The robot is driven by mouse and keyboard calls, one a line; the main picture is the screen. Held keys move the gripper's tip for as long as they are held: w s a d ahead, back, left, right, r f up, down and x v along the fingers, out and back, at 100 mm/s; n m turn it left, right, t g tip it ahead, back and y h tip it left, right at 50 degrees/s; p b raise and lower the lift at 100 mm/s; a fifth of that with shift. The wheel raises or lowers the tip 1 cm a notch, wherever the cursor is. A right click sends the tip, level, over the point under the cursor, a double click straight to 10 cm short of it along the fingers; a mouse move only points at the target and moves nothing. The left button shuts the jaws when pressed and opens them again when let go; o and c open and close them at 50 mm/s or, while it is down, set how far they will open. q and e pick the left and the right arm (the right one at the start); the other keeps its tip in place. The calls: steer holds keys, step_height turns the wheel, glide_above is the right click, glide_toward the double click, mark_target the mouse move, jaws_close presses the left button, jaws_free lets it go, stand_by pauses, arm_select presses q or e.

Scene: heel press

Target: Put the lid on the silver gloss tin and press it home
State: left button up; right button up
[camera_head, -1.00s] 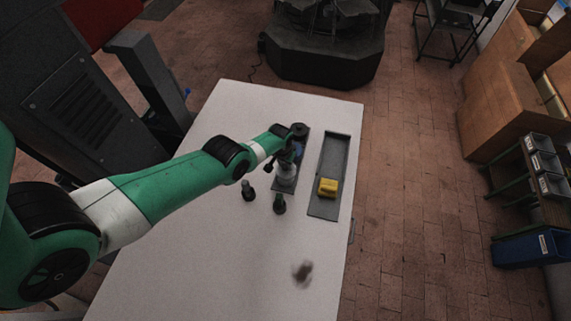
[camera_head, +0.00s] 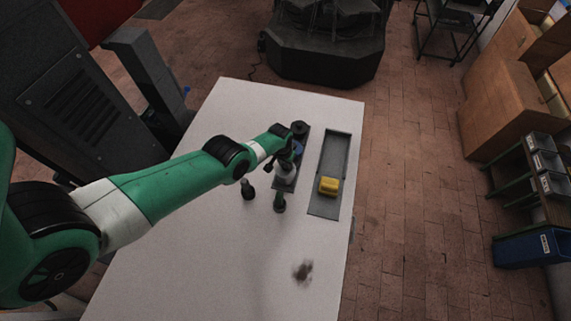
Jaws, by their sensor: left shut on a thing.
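My left arm reaches in from the left over the white table. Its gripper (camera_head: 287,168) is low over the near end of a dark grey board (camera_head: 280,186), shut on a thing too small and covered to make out. A pale silvery round shape (camera_head: 285,174) shows right at the gripper. I cannot tell tin from lid there, nor whether they touch. A blue round thing (camera_head: 298,148) and a black round thing (camera_head: 300,128) stand farther back on the board. My right gripper is not in view.
Two small dark upright pieces (camera_head: 248,190) (camera_head: 280,204) stand on the white table (camera_head: 200,250) near the board. A long grey tray (camera_head: 333,155) to the right holds a yellow block (camera_head: 328,186).

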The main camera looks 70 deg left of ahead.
arm_select(q)
steer(key=shift+f, duration=0.2)
steer(key=shift+f+b, duration=0.7)
steer(key=shift+f+b, duration=0.65)
stand_by(4.0)
steer(key=o, duration=1.5)
